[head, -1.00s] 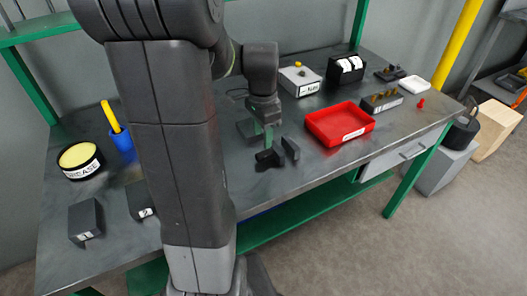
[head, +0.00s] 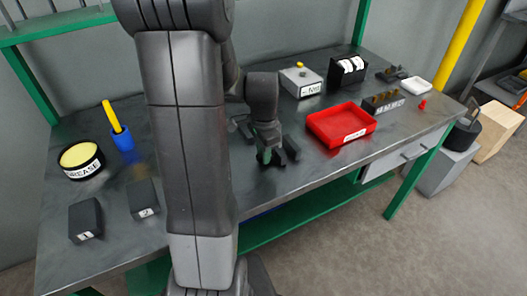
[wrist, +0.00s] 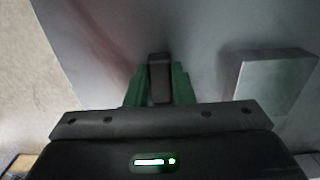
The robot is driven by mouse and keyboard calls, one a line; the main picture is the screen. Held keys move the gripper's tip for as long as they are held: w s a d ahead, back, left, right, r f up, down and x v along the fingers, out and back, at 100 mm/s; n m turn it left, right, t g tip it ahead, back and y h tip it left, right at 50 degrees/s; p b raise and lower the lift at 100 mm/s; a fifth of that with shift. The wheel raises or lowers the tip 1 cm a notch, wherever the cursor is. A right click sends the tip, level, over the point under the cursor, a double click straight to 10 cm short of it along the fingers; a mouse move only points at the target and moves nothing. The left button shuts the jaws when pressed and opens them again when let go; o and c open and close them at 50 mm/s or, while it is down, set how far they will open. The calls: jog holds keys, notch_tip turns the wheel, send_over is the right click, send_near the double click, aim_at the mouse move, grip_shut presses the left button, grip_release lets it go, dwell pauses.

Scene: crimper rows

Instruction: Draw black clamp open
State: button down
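The black clamp (head: 291,148) is on the grey metal bench left of the red tray. Its dark upright plate shows beside my gripper (head: 266,154), which is lowered onto its near part. In the wrist view, a narrow dark upright piece (wrist: 160,82) stands between the two green fingers of my gripper (wrist: 161,72). The fingers are close on both sides of it; I cannot tell whether they press on it. A wider grey block (wrist: 275,82) stands to the right there, apart from the fingers. My arm hides part of the bench.
The red tray (head: 313,138) stands close to the right of the clamp. A labelled grey box (head: 301,82) is behind. The bench front near the clamp is clear.

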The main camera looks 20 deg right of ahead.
jog(key=shift+s+a, duration=0.15)
jog(key=shift+a, duration=1.55)
jog(key=shift+s+a, duration=0.1)
jog(key=shift+a, duration=1.6)
jog(key=c, duration=1.2)
grip_release()
jog(key=shift+c, duration=0.2)
notch_tip(320, 180, up, 14)
jog(key=shift+p, duration=0.3)
jog(key=shift+f, duration=0.2)
